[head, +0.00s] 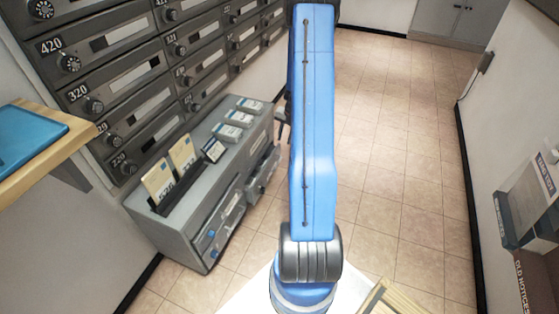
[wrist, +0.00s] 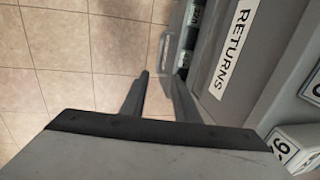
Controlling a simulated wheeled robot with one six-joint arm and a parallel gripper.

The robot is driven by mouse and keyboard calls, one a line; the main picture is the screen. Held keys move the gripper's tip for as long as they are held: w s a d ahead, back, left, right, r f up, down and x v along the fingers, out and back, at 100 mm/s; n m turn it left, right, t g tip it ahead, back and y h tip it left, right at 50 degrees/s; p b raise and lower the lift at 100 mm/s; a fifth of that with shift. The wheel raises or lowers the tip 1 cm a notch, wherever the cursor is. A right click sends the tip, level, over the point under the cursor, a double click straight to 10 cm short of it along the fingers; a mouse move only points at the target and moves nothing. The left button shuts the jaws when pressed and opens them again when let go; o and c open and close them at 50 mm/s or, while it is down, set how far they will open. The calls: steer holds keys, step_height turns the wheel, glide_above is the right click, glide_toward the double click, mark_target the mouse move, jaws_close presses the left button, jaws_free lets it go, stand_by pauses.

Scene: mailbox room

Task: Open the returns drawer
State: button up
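The white RETURNS label (wrist: 235,45) is on a grey surface of the cabinet at the upper right of the wrist view. In the head view the grey cabinet (head: 175,232) stands on the floor below the mailboxes, with drawers and pull handles on its right-facing side. The lettering is too small to read there. My gripper (wrist: 158,80) has its two dark fingers apart, with nothing seen held between them. A grey handle-like part (wrist: 184,58) shows just beyond the fingertips; I cannot tell whether they touch it. In the head view my arm hides most of the gripper.
Numbered mailboxes (head: 130,75) cover the wall above the cabinet. Envelopes (head: 160,180) and small boxes (head: 240,118) stand on its top. A wooden shelf with a blue tray (head: 25,135) is at left. Tiled floor (head: 390,150) is open to the right.

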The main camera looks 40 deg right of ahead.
mark_target(278, 163)
steer(key=w+f, duration=0.1)
steer(key=f, duration=0.4)
steer(key=w+a+f, duration=0.1)
steer(key=f, duration=0.5)
steer(key=w+f, duration=0.1)
steer(key=f, duration=0.4)
steer(key=shift+a+f, duration=0.15)
steer(key=shift+f, duration=0.1)
steer(key=shift+s, duration=0.1)
jaws_close()
